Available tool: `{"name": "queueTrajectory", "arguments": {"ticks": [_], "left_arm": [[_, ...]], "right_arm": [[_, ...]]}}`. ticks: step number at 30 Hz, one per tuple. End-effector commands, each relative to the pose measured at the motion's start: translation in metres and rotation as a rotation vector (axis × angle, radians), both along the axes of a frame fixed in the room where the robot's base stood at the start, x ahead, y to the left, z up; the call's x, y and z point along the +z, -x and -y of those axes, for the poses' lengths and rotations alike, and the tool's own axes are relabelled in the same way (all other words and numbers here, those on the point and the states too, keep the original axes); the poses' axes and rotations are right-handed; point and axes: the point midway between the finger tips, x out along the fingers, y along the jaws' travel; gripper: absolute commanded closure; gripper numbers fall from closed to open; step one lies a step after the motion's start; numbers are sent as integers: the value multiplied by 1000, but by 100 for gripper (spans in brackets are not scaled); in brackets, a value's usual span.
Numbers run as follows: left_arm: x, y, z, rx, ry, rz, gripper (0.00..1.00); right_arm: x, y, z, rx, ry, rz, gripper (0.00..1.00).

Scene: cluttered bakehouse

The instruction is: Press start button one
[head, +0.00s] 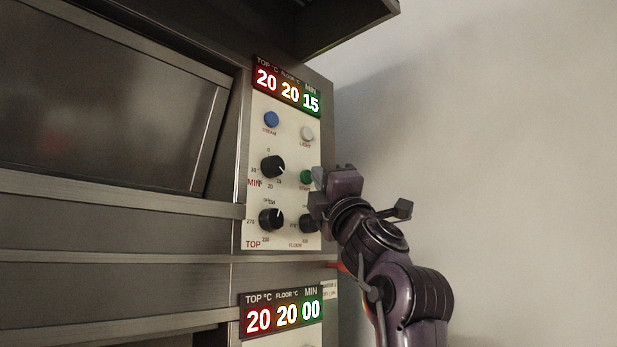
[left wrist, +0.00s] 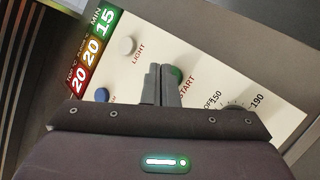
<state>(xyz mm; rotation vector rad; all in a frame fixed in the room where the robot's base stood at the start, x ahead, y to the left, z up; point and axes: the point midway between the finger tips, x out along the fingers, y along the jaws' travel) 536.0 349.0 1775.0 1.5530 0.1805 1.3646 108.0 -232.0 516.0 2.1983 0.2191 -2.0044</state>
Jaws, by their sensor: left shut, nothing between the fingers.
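The green start button (head: 306,177) sits on the right side of the upper oven's cream control panel (head: 290,139). My left gripper (head: 317,178) is shut and empty, its tips close at the button's right in the head view. In the left wrist view the shut fingers (left wrist: 161,84) point at the panel, and the green button (left wrist: 176,75) shows partly behind them above the word START. I cannot tell whether the tips touch it. The upper display (head: 290,91) reads 20, 20, 15. My right gripper is not in view.
On the same panel are a blue button (head: 271,119), a white light button (head: 306,133), a timer knob (head: 272,167), a top knob (head: 271,219) and a partly covered floor knob (head: 306,224). A lower display (head: 284,315) reads 20, 20, 00. A bare wall (head: 500,140) lies right.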

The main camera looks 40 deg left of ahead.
Motion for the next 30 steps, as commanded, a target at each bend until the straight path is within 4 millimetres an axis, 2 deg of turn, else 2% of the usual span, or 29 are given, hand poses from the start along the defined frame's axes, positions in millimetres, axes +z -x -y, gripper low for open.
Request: {"name": "queueTrajectory", "arguments": {"ticks": [30], "left_arm": [[0, -1, -10, 1, 1, 0, 100]], "right_arm": [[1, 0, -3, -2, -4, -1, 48]]}}
